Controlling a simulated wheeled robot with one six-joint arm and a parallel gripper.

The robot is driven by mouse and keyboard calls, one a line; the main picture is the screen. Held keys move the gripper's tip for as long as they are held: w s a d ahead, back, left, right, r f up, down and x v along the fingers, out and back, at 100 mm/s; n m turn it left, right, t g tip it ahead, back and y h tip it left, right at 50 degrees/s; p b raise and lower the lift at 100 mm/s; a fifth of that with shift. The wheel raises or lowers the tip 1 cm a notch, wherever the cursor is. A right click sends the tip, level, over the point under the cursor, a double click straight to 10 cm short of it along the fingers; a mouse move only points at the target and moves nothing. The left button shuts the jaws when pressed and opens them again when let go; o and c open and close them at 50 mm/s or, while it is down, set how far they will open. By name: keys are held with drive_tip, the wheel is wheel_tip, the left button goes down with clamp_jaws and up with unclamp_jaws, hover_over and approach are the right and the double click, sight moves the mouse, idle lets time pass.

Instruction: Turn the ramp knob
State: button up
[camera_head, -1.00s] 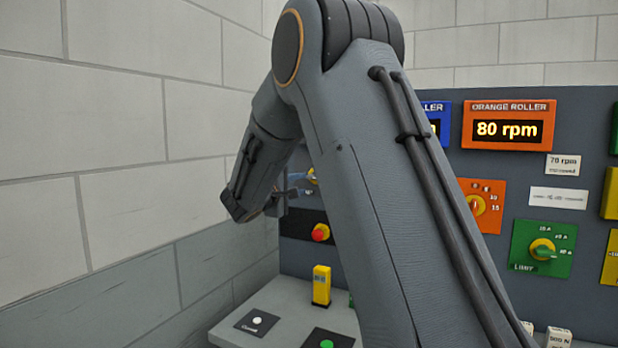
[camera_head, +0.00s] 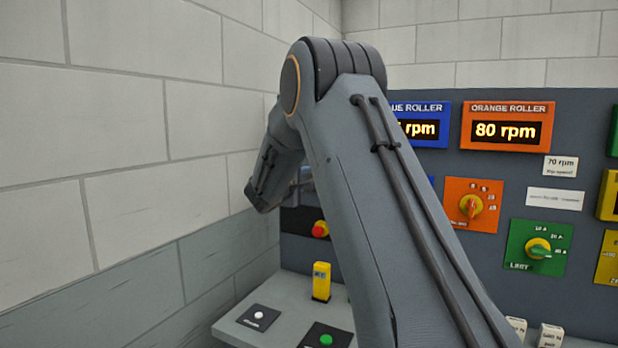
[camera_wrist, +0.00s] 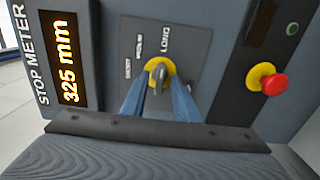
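A knob with a grey handle on a yellow disc (camera_wrist: 159,69) sits on a grey plate (camera_wrist: 192,48) in the wrist view. One mark on the plate reads LONG; the other labels are too small to read surely, and no ramp title shows. My gripper (camera_wrist: 160,82) has its two blue fingers apart, one on each side of the handle, with the tips close to the yellow disc. I cannot tell whether either finger touches the handle. In the head view my own arm hides the knob and most of the gripper.
A STOP METER display (camera_wrist: 68,60) reading 325 mm is left of the knob, and a red push button (camera_wrist: 273,84) is right of it. In the head view a yellow block (camera_head: 321,281) stands on the shelf below. A block wall (camera_head: 130,140) rises at the left.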

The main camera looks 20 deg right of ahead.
clamp_jaws()
drive_tip(key=shift+f+n+b, duration=0.1)
drive_tip(key=shift+n+b, duration=0.3)
drive_tip(key=shift+b, duration=0.1)
drive_tip(key=n+b, duration=0.5)
drive_tip(key=n, duration=0.3)
drive_tip(key=shift+b, duration=0.4)
drive_tip(key=shift+o, duration=0.7)
unclamp_jaws()
